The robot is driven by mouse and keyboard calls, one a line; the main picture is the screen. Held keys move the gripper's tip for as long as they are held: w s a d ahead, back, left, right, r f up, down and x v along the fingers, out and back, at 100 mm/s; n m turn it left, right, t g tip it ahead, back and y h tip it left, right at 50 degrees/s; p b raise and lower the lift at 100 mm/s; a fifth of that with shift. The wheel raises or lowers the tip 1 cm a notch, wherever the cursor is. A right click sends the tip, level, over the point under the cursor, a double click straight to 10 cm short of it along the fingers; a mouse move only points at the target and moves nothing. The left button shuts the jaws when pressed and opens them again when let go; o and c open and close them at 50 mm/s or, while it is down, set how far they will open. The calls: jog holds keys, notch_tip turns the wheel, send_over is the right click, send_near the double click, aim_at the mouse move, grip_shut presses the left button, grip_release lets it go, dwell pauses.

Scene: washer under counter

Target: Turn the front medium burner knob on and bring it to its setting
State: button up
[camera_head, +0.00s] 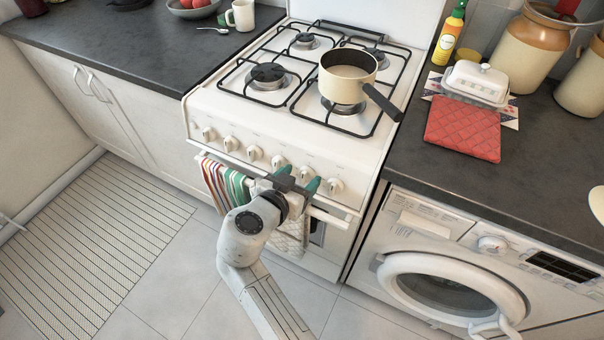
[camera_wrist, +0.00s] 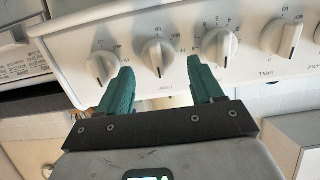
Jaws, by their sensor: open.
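A row of cream knobs runs along the stove's (camera_head: 270,135) front panel. My gripper (camera_head: 296,178) is in front of the panel's right part. Its two green fingers are open, with nothing held. In the wrist view, the second knob from the left (camera_wrist: 158,55) lies between and just beyond the fingertips (camera_wrist: 160,65); it is the second from the right in the head view (camera_head: 306,172). The fingers look apart from it, and its pointer ridge stands near vertical. Which knob is for the front medium burner cannot be read from the labels.
A cream saucepan (camera_head: 346,76) sits on the front right burner, its dark handle pointing forward right. A striped towel (camera_head: 228,186) hangs from the oven rail below the knobs. Neighbouring knobs (camera_wrist: 102,66) (camera_wrist: 217,47) flank the fingers. A washer (camera_head: 445,275) stands to the right.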

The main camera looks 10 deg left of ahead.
jog(key=shift+x, duration=0.75)
jog(key=shift+c, duration=0.3)
jog(key=c, duration=1)
jog(key=shift+o, duration=0.2)
